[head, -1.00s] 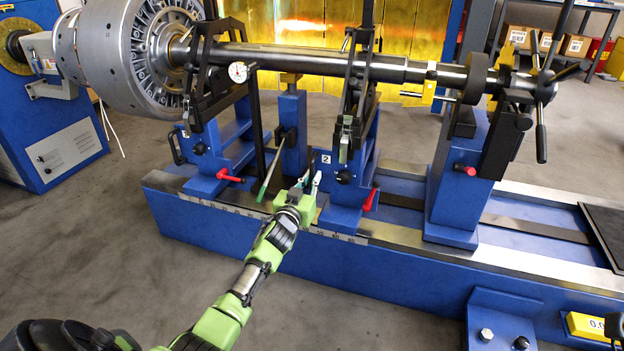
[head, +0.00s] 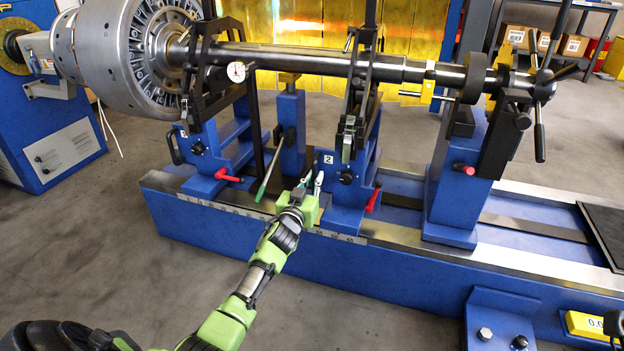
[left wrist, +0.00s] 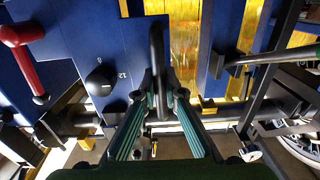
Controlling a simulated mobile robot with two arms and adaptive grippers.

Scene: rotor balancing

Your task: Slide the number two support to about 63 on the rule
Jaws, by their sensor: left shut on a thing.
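The number two support (head: 345,203) is a blue stand on the bed, with a "2" label, a black knob and a red lever (head: 373,198). Its black upper frame stands at the shaft. My left gripper (head: 312,184) is at its left side, shut on its black handle bar. In the left wrist view, the handle (left wrist: 158,75) lies between the green-padded fingers, and the support's blue face (left wrist: 110,55) is beside it. The rule (head: 338,236) runs along the bed's front edge; its figures are too small to read, and my gripper partly covers it. My right gripper does not show.
Another blue support (head: 208,186) with a red lever stands to the left. A narrow blue post (head: 291,130) and a green-handled rod (head: 264,183) are between them. The blue tailstock (head: 457,200) stands to the right, with clear bed between it and support two.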

